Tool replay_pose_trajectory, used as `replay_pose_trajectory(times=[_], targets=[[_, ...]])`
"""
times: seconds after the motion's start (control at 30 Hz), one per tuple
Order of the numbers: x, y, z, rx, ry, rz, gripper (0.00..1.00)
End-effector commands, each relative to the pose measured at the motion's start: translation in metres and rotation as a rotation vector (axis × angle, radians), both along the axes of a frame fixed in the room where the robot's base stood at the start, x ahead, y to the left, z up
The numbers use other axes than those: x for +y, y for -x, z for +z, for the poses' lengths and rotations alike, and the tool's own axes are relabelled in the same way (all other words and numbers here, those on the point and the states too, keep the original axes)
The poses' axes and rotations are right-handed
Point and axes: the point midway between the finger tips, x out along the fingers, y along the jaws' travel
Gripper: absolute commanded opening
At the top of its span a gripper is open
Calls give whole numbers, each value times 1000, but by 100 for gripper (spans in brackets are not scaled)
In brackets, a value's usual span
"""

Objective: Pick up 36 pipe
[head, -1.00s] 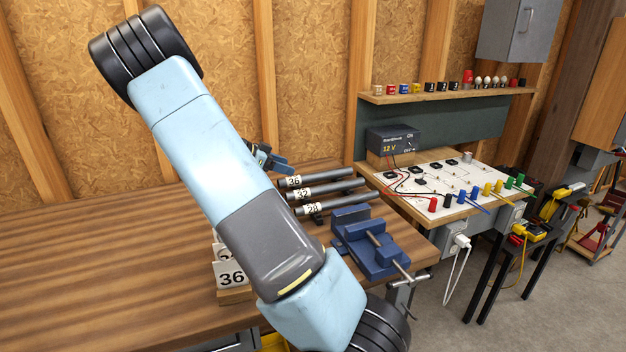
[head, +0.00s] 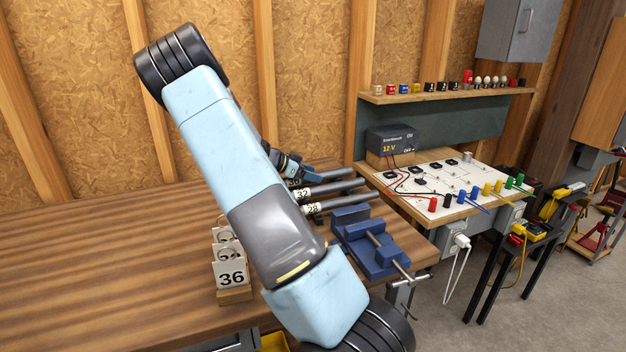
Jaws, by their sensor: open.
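Three grey pipes lie side by side on the bench, pointing right. The 36 pipe (head: 333,175) is the farthest one; its tag is now mostly hidden behind my gripper. The 32 pipe (head: 333,187) and the 28 pipe (head: 342,199) lie nearer, with their tags showing. My gripper (head: 304,171) is open and empty at the left end of the 36 pipe, partly hidden behind my own arm. I cannot tell whether its fingers are around the pipe or above it.
A blue vise (head: 372,243) stands at the bench's front right corner. A white circuit board (head: 440,182) and a power supply (head: 392,140) are at right. The left bench is clear.

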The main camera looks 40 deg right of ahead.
Motion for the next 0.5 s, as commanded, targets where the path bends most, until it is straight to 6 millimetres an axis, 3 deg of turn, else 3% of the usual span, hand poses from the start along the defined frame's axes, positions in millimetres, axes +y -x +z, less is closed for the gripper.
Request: replay_pose_trajectory(times=[0.27,0.5], targets=[[-4,1,-3,1,0,0,66],[-4,1,-3,1,0,0,44]])
